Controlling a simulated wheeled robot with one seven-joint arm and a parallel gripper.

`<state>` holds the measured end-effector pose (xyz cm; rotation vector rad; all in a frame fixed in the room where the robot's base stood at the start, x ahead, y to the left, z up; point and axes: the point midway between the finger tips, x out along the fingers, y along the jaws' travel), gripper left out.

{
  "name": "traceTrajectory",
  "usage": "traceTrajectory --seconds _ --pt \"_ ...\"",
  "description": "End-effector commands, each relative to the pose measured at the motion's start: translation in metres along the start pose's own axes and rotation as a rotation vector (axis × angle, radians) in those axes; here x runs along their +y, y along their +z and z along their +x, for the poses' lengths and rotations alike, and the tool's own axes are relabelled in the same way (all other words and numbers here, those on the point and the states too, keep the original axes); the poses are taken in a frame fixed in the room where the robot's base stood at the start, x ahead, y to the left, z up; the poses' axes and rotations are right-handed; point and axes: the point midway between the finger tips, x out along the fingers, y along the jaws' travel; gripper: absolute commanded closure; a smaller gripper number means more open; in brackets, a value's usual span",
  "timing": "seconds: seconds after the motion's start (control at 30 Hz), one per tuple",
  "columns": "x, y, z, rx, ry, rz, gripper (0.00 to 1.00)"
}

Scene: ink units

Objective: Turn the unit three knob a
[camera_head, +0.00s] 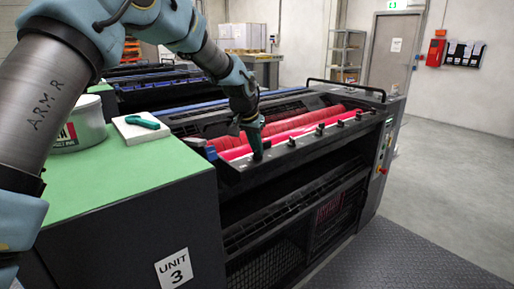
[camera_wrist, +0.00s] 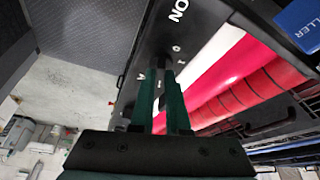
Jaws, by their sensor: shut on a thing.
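The press unit with the "UNIT 3" label (camera_head: 174,269) stands in front of me. Several small black knobs (camera_head: 320,129) sit in a row along its dark front rail, beside the red ink. My gripper (camera_head: 257,152) points down at the near left end of this row. In the wrist view its two dark green fingers (camera_wrist: 162,76) reach down to the rail and are shut on a small knob at their tips. The fingers mostly hide this knob. Its turn angle cannot be made out.
Red rollers (camera_wrist: 243,95) lie close beside the gripper. The grey floor (camera_head: 450,160) at the right is clear.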

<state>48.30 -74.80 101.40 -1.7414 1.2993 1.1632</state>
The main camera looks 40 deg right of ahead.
Motion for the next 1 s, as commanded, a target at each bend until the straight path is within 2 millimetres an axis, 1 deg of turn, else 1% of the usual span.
traceTrajectory --seconds 0.27,0.77,0.8,1.0 --pt "-0.0012 -0.0006 -0.0007 0.001 0.032 0.078 1.00" --pt "-0.0009 -0.0006 -0.0005 0.001 0.037 0.094 1.00" --pt "-0.0009 -0.0006 -0.0005 0.001 0.037 0.094 0.82" --pt "-0.0008 -0.0004 -0.0003 0.000 0.037 0.093 0.59"
